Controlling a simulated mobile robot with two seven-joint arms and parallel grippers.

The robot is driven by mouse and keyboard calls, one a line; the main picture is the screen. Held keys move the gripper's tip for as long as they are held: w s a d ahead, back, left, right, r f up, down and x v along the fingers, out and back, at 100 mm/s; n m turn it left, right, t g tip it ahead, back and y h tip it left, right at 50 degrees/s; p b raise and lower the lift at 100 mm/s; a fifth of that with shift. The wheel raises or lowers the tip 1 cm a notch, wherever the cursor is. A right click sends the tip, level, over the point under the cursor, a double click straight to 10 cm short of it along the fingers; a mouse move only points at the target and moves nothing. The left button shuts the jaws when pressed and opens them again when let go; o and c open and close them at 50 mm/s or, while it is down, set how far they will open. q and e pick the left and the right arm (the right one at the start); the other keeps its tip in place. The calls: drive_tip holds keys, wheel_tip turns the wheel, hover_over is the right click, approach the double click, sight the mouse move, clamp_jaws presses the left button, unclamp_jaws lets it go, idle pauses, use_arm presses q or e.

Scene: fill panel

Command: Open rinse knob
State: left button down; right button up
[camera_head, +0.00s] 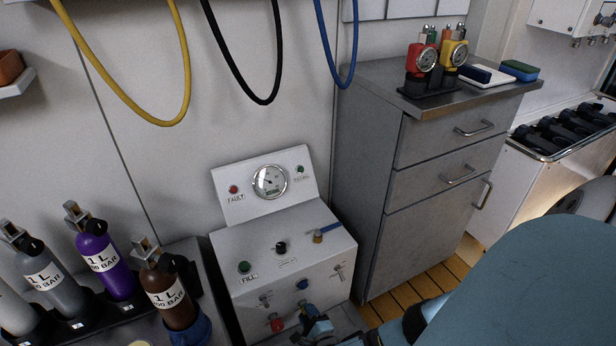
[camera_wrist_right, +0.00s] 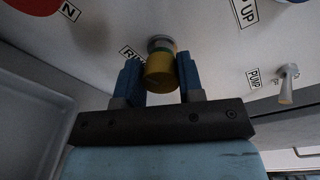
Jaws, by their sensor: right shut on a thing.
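The rinse knob (camera_wrist_right: 160,72) is a small brass-coloured cylinder on the panel face in the right wrist view. A partly covered label starting with "RIN" is beside it. My right gripper (camera_wrist_right: 158,84) has its two blue fingers on either side of the knob, shut on it. In the head view the right gripper (camera_head: 314,322) is at the lower front of the white fill panel (camera_head: 322,262), and it hides the knob there. My left gripper is not in view.
A red knob (camera_head: 277,324) and a blue knob (camera_head: 302,284) are close to the right gripper. A small switch labelled PUMP (camera_wrist_right: 287,84) is right of it. Gas bottles (camera_head: 100,262) stand left of the panel, a grey cabinet (camera_head: 425,215) right.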

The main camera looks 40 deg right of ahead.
drive_tip(key=n, duration=0.6)
drive_tip(key=shift+w+d+h+p, duration=0.1)
drive_tip(key=shift+h+p, duration=0.2)
drive_tip(key=shift+p, duration=0.1)
drive_tip(key=n, duration=0.5)
drive_tip(key=shift+n, duration=0.3)
drive_tip(key=o, duration=0.9)
drive_tip(key=shift+f, duration=0.1)
